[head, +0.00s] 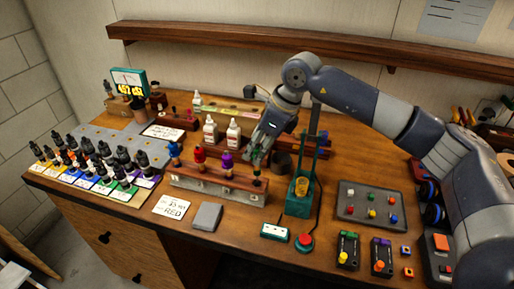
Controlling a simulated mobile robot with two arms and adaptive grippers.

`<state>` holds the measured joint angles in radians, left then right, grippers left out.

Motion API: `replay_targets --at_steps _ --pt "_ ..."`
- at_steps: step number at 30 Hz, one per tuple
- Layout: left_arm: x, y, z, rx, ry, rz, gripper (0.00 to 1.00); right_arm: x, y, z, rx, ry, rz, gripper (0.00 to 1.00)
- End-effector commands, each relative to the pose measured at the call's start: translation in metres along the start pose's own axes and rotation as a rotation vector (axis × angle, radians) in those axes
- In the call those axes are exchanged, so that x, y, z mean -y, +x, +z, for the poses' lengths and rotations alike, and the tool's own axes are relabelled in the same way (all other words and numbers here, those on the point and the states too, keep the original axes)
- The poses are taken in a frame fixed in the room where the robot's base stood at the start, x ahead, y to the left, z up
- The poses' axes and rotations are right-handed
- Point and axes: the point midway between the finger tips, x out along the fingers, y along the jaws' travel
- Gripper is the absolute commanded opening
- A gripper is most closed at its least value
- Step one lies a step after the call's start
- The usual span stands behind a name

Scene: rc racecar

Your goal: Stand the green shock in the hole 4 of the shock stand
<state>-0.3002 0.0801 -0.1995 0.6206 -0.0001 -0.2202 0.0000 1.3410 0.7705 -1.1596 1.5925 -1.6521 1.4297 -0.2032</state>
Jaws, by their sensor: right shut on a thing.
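The wooden shock stand (213,186) is a long low block in the middle of the bench. A blue shock (174,151), a red shock (199,156) and a purple shock (227,162) stand upright in it from left to right. My right gripper (257,160) points down over the stand's right end, shut on the green shock (257,178). The green shock looks upright at the rightmost hole, its upper part hidden by the fingers. I cannot tell how deep it sits. My left gripper is not in view.
White bottles (210,131) stand behind the shock stand. A teal press (302,185) with a yellow part stands close to its right. A grey block (206,216) and a note card (173,206) lie in front. Several dark shocks stand on a colored rack (118,195) at left.

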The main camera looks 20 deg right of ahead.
Motion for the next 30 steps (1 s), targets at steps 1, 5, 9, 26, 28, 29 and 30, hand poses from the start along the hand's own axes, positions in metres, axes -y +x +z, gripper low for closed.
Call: replay_targets --at_steps 1,5,9,26,28,29,30 --pt "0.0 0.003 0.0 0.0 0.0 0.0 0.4 0.0 0.003 -0.001 0.001 0.0 0.0 0.02" --pt "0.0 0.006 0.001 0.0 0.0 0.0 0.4 0.0 0.006 -0.002 0.001 -0.001 0.0 0.02" --pt "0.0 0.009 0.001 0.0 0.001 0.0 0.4 0.0 0.01 -0.004 0.001 -0.001 0.0 0.02" --pt "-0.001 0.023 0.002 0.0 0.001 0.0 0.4 0.0 0.025 -0.01 0.001 -0.001 -0.001 0.02" --pt "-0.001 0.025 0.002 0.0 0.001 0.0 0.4 0.0 0.027 -0.011 0.001 -0.001 -0.001 0.02" --pt "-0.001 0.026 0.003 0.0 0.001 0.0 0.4 0.0 0.028 -0.012 0.001 -0.001 -0.001 0.02" --pt "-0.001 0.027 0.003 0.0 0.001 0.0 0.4 0.0 0.029 -0.012 0.001 -0.001 -0.001 0.02"
